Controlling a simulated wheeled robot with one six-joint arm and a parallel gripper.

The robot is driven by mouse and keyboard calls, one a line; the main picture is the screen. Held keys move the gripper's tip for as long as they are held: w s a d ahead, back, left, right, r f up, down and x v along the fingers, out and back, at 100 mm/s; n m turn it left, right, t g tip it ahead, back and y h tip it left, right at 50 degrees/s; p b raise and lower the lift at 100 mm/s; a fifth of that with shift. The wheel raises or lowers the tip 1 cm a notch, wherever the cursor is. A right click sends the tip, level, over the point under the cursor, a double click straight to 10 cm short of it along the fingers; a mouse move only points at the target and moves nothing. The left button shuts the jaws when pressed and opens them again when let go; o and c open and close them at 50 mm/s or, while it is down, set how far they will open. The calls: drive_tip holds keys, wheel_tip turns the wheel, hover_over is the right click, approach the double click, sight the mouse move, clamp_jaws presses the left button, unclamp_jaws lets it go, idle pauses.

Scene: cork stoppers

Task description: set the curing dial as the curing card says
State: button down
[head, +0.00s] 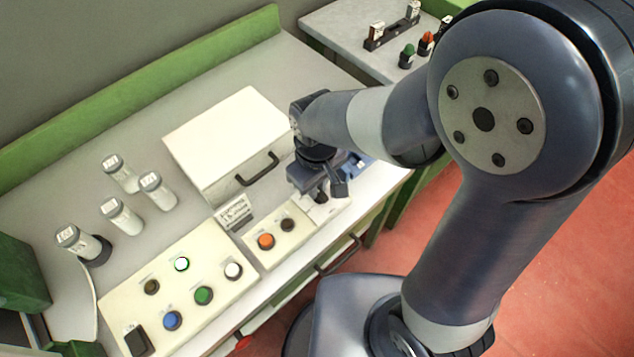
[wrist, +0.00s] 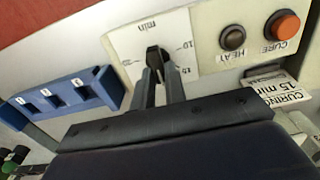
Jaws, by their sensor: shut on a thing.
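The curing dial is a black knob (wrist: 154,56) on a white plate (wrist: 120,42) marked "min", with 10 and 15 at its right side in the wrist view. My gripper (wrist: 158,70) is shut on the knob, a finger on each side. The fingers hide part of the scale, and I cannot tell exactly which mark the knob points to. In the head view my gripper (head: 321,194) is over the right end of the panel. The curing card (wrist: 285,92) reads "CURING 15 min"; it also stands behind the panel in the head view (head: 235,212).
An orange CURE button (wrist: 286,26) and a dark HEAT lamp or button (wrist: 232,38) sit beside the dial. A blue numbered block (wrist: 65,97) lies on the other side. A white box (head: 228,140) with a black handle stands behind. Several capped tubes and a button panel (head: 130,305) are at left.

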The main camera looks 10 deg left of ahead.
drive_tip(key=shift+n, duration=0.3)
drive_tip(key=n, duration=0.4)
drive_tip(key=shift+s+a+n+b, duration=0.1)
drive_tip(key=shift+s+n+b, duration=0.05)
drive_tip(key=shift+n+b, duration=0.15)
drive_tip(key=shift+s+n, duration=0.2)
drive_tip(key=shift+n, duration=2)
drive_tip(key=c, duration=1.4)
unclamp_jaws()
drive_tip(key=shift+c, duration=0.2)
wheel_tip(320, 180, up, 11)
